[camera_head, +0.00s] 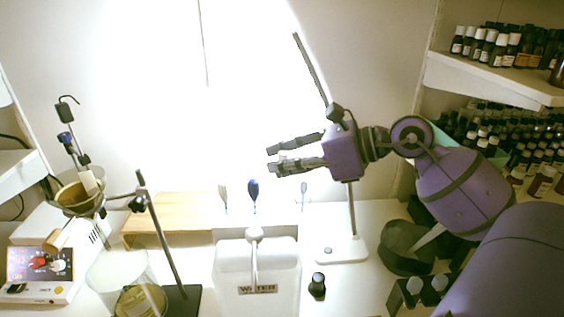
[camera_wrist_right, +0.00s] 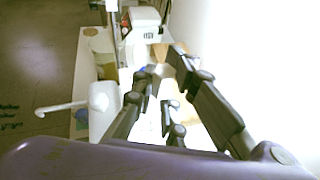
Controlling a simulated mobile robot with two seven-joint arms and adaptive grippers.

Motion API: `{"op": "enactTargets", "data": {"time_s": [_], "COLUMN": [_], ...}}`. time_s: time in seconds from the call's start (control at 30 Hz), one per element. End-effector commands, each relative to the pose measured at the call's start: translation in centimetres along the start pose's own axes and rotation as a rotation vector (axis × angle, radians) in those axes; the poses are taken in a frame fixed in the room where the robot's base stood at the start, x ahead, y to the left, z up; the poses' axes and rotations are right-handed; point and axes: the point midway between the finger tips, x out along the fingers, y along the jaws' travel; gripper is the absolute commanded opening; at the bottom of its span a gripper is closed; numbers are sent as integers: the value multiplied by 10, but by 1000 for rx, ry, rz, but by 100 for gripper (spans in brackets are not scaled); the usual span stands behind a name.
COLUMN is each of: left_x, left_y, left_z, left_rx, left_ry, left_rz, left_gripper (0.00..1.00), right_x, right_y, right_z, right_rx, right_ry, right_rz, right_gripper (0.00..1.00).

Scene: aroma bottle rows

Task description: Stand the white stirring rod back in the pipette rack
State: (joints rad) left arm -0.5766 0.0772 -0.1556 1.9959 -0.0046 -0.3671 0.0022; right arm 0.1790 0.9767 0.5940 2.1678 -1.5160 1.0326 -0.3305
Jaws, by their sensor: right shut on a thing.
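My right gripper (camera_head: 271,160) is raised in front of the bright wall, its fingers pointing left and close together. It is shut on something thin. The white stirring rod cannot be made out in the head view against the glare. In the right wrist view a pale patch shows between the fingertips (camera_wrist_right: 160,72), and I cannot tell if it is the rod. The pipette rack is mostly hidden behind the white water bottle (camera_head: 257,270); a blue-bulbed pipette (camera_head: 253,190) and paler ones (camera_head: 223,193) (camera_head: 303,190) stand up there, below the gripper. My left gripper is out of view.
A stand with a white base (camera_head: 342,250) rises behind my right gripper. A small dark bottle (camera_head: 317,285) stands right of the water bottle. A clamp stand (camera_head: 160,235), a glass beaker (camera_head: 118,275) and a wooden board (camera_head: 165,212) are at left. Bottle shelves (camera_head: 490,78) fill the right.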

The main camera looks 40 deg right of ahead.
Motion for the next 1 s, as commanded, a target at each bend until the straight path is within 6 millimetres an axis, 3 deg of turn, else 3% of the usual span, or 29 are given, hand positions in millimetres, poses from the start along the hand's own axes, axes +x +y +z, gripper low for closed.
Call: {"op": "enactTargets", "data": {"time_s": [0.47,1.0], "left_x": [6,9], "left_y": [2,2], "left_z": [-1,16], "left_rx": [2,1], "left_ry": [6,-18], "left_rz": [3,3], "left_gripper": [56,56], "right_x": [4,10], "right_y": [-1,-1], "right_z": [-10,-25], "right_rx": [2,1], "right_ry": [2,1], "right_rz": [1,1], "right_gripper": [0,0]}}
